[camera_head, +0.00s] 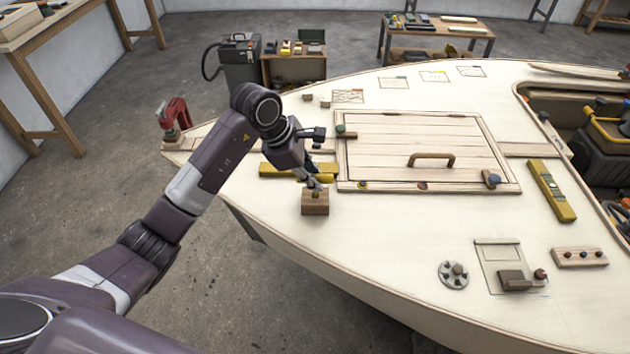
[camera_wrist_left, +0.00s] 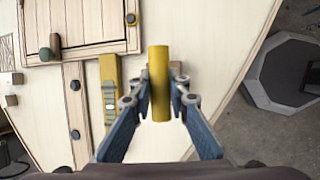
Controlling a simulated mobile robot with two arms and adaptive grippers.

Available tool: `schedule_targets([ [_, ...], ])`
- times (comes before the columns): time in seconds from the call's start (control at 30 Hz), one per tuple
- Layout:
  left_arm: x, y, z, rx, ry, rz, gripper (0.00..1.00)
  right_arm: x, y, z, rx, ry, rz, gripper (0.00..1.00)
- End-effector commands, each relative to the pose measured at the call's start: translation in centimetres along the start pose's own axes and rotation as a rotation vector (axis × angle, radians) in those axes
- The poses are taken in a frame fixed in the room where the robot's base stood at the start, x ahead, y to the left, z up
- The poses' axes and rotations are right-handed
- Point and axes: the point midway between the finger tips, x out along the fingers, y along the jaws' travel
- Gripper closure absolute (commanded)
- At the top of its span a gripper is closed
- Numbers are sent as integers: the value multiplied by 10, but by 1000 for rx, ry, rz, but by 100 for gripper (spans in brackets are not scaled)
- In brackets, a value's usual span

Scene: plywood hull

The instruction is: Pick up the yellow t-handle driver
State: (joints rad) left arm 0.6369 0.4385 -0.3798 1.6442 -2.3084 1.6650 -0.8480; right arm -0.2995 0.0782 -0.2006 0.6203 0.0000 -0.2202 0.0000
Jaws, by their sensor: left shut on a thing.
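The yellow t-handle driver shows in the left wrist view as a smooth yellow bar (camera_wrist_left: 159,75) between the fingers. My left gripper (camera_wrist_left: 158,88) is shut on this bar. In the head view my left gripper (camera_head: 315,183) is just above a small wooden block (camera_head: 315,206) near the hull's left edge. There the gripper mostly hides the driver, and I cannot tell whether its shaft is still in the block. My right gripper is not in view.
A yellow level (camera_head: 283,170) lies just behind the gripper, also in the wrist view (camera_wrist_left: 109,95). A hatch (camera_head: 425,145) with a wooden handle (camera_head: 431,160) is to the right. Another yellow level (camera_head: 552,190) lies beyond it. The deck in front of the hatch is mostly clear.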

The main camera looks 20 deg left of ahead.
Motion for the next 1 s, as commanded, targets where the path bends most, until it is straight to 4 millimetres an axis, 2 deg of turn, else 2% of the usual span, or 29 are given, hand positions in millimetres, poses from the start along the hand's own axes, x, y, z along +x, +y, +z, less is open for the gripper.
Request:
schedule_targets([
  [0.27, -2, 1, 0, 0, 0, 2, 100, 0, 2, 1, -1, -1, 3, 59],
  [0.47, -14, 4, 6, 3, -1, 5, 100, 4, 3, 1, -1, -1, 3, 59],
  [0.67, -44, 12, 18, 2, 0, 7, 100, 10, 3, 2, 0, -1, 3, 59],
  [1.0, -124, 28, 51, 2, -1, 7, 100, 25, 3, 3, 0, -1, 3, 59],
])
